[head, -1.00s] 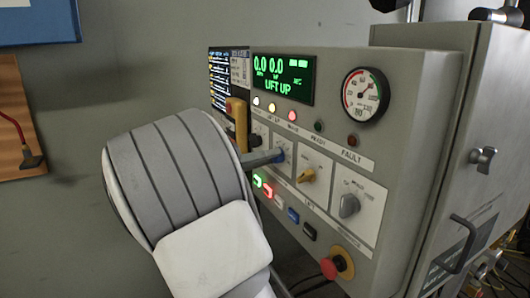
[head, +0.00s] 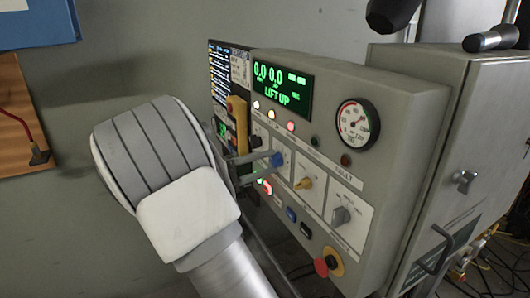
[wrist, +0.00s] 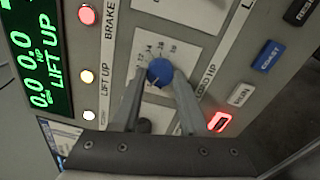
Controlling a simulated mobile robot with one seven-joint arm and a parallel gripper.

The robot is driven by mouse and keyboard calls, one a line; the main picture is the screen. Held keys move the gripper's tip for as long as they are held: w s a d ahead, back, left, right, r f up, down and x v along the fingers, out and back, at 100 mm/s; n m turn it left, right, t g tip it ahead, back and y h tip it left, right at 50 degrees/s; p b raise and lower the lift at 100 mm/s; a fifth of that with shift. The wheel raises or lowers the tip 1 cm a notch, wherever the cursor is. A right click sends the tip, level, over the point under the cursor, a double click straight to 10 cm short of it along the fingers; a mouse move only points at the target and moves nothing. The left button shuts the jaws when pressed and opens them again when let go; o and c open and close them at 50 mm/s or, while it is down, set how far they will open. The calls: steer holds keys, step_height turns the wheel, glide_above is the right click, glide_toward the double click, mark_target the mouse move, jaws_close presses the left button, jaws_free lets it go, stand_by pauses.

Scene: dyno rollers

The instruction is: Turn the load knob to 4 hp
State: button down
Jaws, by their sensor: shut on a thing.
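The load knob is a round blue knob (wrist: 159,71) on a white plate marked LOAD HP, with a number scale around it, in the wrist view. It also shows in the head view (head: 278,159) on the control panel (head: 398,150). My gripper (wrist: 161,80) is shut on the knob, with one finger on each side of it. In the head view my gripper (head: 264,160) reaches the knob from the left. The fingers hide part of the scale, and I cannot read which number the knob points to.
The green display (head: 281,84) reads 0.0, 0.0 and LIFT UP. An orange knob (head: 303,183), a grey knob (head: 341,215) and a red emergency button (head: 322,266) sit close by. A round gauge (head: 357,125) is at the upper right. Lit red button (wrist: 220,121) is near the fingers.

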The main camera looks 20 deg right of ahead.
steer(key=n+p, duration=0.4)
steer(key=shift+r+n, duration=0.25)
steer(key=shift+n, duration=0.05)
steer(key=shift+f+n+p, duration=0.15)
steer(key=shift+n+p, duration=1.35)
steer(key=shift+p, duration=0.05)
steer(key=shift+f, duration=0.1)
steer(key=shift+c, duration=2.2)
jaws_free()
steer(key=s+a+b, duration=0.1)
steer(key=a+b, duration=0.1)
steer(key=a, duration=1.5)
steer(key=shift+s+a+f, duration=0.15)
steer(key=shift+a, duration=0.05)
